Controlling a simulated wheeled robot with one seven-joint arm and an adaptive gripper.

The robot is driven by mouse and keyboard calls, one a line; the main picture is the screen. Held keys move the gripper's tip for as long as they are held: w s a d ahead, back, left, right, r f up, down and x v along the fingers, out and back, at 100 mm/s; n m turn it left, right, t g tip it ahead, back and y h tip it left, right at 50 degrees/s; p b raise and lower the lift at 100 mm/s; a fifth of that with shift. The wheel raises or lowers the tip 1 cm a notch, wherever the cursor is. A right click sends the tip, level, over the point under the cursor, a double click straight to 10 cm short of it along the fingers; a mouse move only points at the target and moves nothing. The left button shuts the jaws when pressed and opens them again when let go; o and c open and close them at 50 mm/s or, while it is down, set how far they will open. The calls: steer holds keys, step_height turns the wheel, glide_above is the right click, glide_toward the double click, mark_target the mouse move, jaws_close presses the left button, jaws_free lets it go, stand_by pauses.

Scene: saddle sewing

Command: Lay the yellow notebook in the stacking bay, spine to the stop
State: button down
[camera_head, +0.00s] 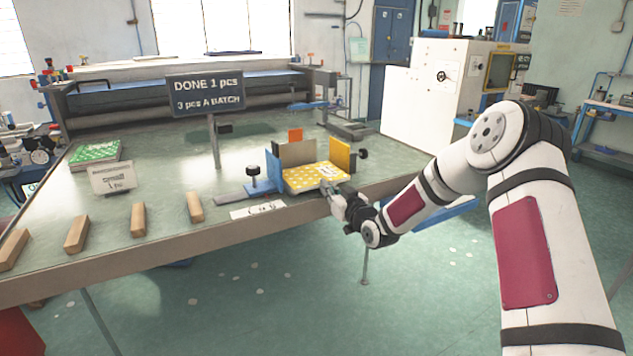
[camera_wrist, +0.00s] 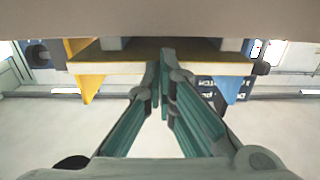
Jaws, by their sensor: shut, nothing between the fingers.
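The yellow notebook (camera_head: 303,178) with pale dots and a white label lies flat in the stacking bay. The bay has a blue wall (camera_head: 273,168) at left, a grey upright plate (camera_head: 297,153) behind and a yellow wall (camera_head: 340,154) at right. My gripper (camera_head: 332,190) is shut and empty at the notebook's near right edge. In the wrist view my closed fingertips (camera_wrist: 163,58) are at the middle of the notebook's long pale edge (camera_wrist: 105,68); I cannot tell whether they touch. I cannot tell where the spine is or whether it meets the stop.
A black-knobbed clamp (camera_head: 253,172) stands left of the bay, with a white label strip (camera_head: 257,210) in front. A sign (camera_head: 206,93) reads "DONE 1 pcs". A green notebook (camera_head: 95,152), a card (camera_head: 113,178) and several wooden blocks (camera_head: 138,219) are at left. The table's middle is clear.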

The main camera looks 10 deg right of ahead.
steer(key=shift+b+x, duration=0.7)
steer(key=shift+x, duration=0.3)
steer(key=p+v, duration=0.3)
steer(key=v, duration=0.3)
stand_by(0.4)
